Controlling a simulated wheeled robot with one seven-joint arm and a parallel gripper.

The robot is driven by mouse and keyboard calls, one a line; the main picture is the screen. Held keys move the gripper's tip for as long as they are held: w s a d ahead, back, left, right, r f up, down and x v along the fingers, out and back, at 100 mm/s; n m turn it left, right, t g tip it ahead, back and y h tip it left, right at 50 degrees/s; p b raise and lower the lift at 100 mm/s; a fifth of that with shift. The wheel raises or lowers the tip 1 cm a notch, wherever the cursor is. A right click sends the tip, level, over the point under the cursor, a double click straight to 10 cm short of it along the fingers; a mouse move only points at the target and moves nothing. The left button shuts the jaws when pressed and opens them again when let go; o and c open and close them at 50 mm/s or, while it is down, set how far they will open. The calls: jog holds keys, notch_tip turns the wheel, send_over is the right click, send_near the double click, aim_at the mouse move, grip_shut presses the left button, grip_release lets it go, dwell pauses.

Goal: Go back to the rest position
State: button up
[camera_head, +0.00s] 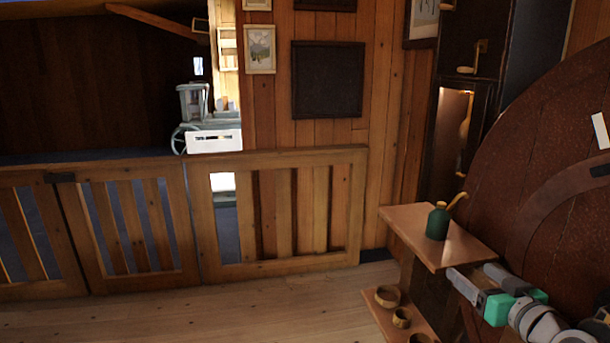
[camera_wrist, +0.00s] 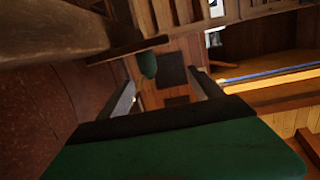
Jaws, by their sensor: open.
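My gripper (camera_head: 478,279) is at the lower right of the head view, close to the front right edge of a small wooden shelf top. In the wrist view its two fingers (camera_wrist: 163,82) stand wide apart with nothing between them. A dark green bottle (camera_head: 437,222) with a yellowish bent spout stands upright on the shelf top (camera_head: 420,243), apart from my gripper. The bottle also shows in the wrist view (camera_wrist: 148,65), beyond the fingertips.
Several wooden bowls (camera_head: 387,296) sit on a lower shelf (camera_head: 378,313). A large reddish-brown round surface (camera_head: 530,140) rises close at the right. A slatted wooden fence (camera_head: 285,215) crosses the back. The plank floor (camera_head: 230,310) in front is clear.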

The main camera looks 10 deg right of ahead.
jog(key=w+a+f+n+g+y+p, duration=0.15)
jog(key=a+f+g, duration=0.25)
jog(key=a, duration=0.6)
jog(key=w+a+f+n+g+y+p, duration=0.1)
jog(key=w+a+f+g, duration=0.2)
jog(key=a, duration=0.7)
jog(key=s+a+f+g+h+p, duration=0.1)
jog(key=s+a+f+g, duration=0.1)
jog(key=s+a, duration=0.3)
jog(key=s+a+f+m+g+h+p, duration=0.1)
jog(key=s+a+g, duration=0.3)
jog(key=s, duration=0.5)
jog(key=shift+a+f, duration=0.35)
jog(key=shift+a, duration=0.15)
jog(key=shift+s+m, duration=0.1)
jog(key=shift+m, duration=0.15)
jog(key=shift+c, duration=0.2)
